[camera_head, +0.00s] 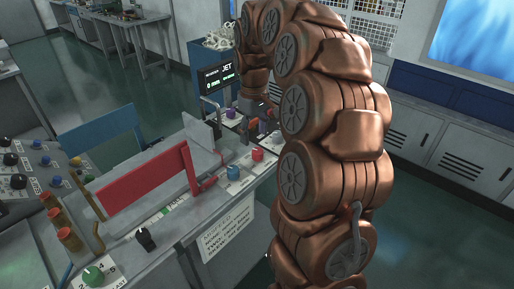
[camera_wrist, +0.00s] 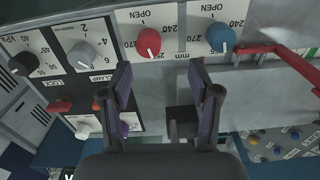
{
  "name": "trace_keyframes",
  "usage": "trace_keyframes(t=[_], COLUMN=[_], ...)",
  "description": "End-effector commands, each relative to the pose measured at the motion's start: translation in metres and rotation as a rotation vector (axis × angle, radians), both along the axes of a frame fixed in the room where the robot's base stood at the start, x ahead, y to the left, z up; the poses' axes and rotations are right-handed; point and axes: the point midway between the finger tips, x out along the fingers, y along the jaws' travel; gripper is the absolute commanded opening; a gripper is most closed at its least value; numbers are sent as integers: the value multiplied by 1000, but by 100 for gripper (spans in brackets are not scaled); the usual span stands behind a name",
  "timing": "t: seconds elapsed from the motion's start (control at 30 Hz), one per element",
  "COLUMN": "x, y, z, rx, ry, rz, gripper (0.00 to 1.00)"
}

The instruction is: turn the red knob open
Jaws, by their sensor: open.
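The red knob (camera_wrist: 149,42) is on a white labelled panel in the wrist view, near the top, beyond my fingertips. The word OPEN and numbers are printed around it. It also shows in the head view (camera_head: 257,155), left of my arm. My gripper (camera_wrist: 160,80) is open, its two dark fingers apart and empty. The red knob lies ahead of the gap between the fingertips, and no finger visibly touches it. In the head view my gripper is hard to make out behind my arm.
A blue knob (camera_wrist: 221,37) sits right of the red one, and a grey knob (camera_wrist: 87,54) and black knob (camera_wrist: 22,64) sit left. A red bar (camera_wrist: 285,55) juts out at the right. In the head view a screen (camera_head: 219,75) stands behind the panel.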

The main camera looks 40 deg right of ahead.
Motion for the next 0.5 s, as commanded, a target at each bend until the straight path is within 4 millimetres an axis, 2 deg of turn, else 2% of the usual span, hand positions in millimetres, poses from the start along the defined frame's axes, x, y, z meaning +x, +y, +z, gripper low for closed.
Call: trace_keyframes(t=[0.1,0.27,0.5], x=[6,7,6], y=[-13,-16,-16], z=[-1,-7,-33], rx=[-3,-3,-2], ry=[-4,0,2], rz=[-5,-6,-5], gripper=[62,62,62])
